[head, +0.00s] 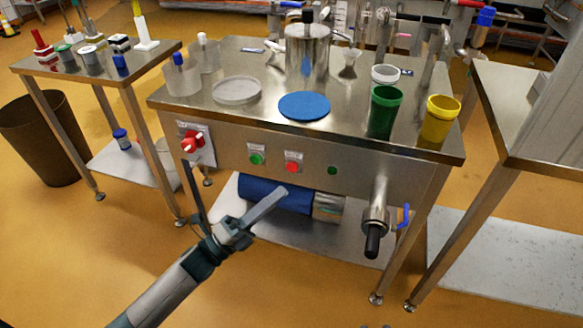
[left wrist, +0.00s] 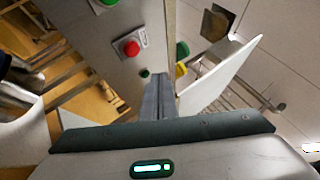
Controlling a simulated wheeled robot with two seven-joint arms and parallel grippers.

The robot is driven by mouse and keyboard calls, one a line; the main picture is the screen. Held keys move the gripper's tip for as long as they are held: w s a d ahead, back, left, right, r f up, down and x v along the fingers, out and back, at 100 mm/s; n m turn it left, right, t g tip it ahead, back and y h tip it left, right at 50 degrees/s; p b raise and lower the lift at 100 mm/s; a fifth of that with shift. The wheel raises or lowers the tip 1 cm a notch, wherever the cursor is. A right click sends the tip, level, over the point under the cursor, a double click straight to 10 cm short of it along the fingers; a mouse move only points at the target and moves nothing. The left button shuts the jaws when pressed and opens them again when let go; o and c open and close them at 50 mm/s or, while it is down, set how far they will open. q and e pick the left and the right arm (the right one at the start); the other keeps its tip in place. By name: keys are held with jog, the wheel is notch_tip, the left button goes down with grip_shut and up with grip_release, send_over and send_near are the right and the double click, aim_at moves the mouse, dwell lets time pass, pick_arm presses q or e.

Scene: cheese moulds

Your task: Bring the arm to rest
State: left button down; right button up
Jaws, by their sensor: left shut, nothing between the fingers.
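My left arm comes in from the lower left in the head view. Its gripper (head: 268,204) is shut and empty, in front of the steel workbench (head: 245,125) and below its top. The fingers point up and to the right, with the blue roll (head: 262,193) on the lower shelf behind them. In the left wrist view the closed fingers (left wrist: 158,97) point towards the bench's front panel. The red button (left wrist: 131,47) shows there, a little beyond the fingertips. My right gripper is not in view.
On the bench stand a green cup (head: 384,112), a yellow cup (head: 439,121), a blue disc (head: 304,106) and a steel vessel (head: 307,55). A valve (head: 375,220) sticks out from the bench front. A brown bin (head: 42,138) stands at left. Open floor lies around my arm.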

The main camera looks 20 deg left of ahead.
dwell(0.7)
